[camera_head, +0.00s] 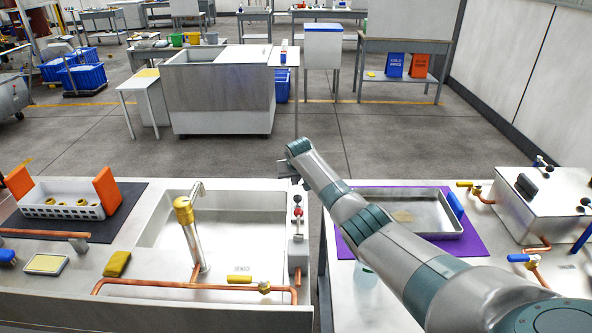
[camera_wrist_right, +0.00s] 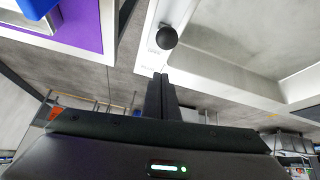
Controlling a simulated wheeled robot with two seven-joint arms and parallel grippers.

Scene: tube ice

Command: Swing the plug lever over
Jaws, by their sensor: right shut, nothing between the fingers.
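In the right wrist view a black ball knob (camera_wrist_right: 166,37) shows on a pale strip beside the basin, just beyond my fingertips. My right gripper (camera_head: 290,170) is over the far right corner of the sink, partly hidden by its own wrist. In the wrist view its fingers (camera_wrist_right: 160,80) are shut and empty, apart from the knob. My left gripper is not in view.
The sink basin (camera_head: 240,213) has a brass tap (camera_head: 186,225). Copper pipe with a yellow-handled valve (camera_head: 240,279) runs along its front. On the right, a metal tray (camera_head: 405,197) lies on a purple mat (camera_head: 481,243) below my right arm. A gap separates the two benches.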

